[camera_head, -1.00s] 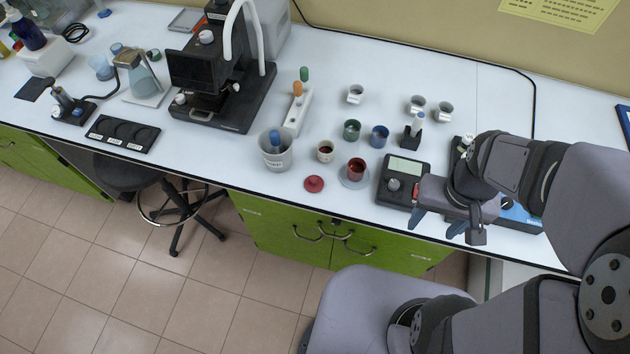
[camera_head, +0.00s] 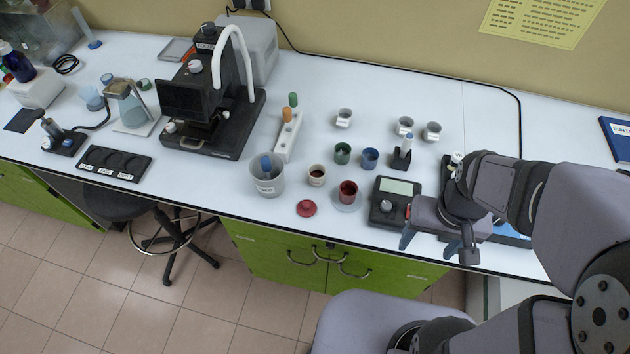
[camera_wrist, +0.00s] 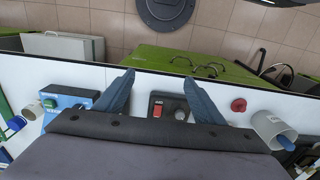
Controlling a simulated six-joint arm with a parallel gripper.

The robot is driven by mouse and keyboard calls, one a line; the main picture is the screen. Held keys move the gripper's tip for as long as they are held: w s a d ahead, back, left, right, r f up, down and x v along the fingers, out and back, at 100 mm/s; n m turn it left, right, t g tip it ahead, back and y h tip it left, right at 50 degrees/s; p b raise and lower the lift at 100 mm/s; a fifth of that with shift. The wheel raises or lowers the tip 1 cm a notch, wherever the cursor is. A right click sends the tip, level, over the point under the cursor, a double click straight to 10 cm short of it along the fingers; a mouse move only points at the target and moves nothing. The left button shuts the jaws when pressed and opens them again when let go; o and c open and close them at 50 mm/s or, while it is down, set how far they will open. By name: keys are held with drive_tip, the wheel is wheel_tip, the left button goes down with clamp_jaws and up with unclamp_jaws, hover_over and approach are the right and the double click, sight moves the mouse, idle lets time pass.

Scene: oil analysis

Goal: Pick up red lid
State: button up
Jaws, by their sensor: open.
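The red lid (camera_head: 306,208) lies on the white bench near its front edge, just left of a red cup (camera_head: 348,191) on a pale round dish. It also shows in the wrist view (camera_wrist: 239,105), right of the fingers. My gripper (camera_head: 426,243) is at the bench's front edge, right of the lid and well apart from it. Its two blue-grey fingers are spread wide with nothing between them, as the wrist view (camera_wrist: 159,76) shows.
A black device with a display (camera_head: 395,201) stands between my gripper and the red cup. A small cup (camera_head: 317,175) and a larger grey beaker (camera_head: 266,182) stand behind the lid. Green and blue cups stand further back. The bench left of the beaker's front is clear.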

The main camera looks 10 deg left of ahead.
drive_tip(key=shift+a, duration=0.1)
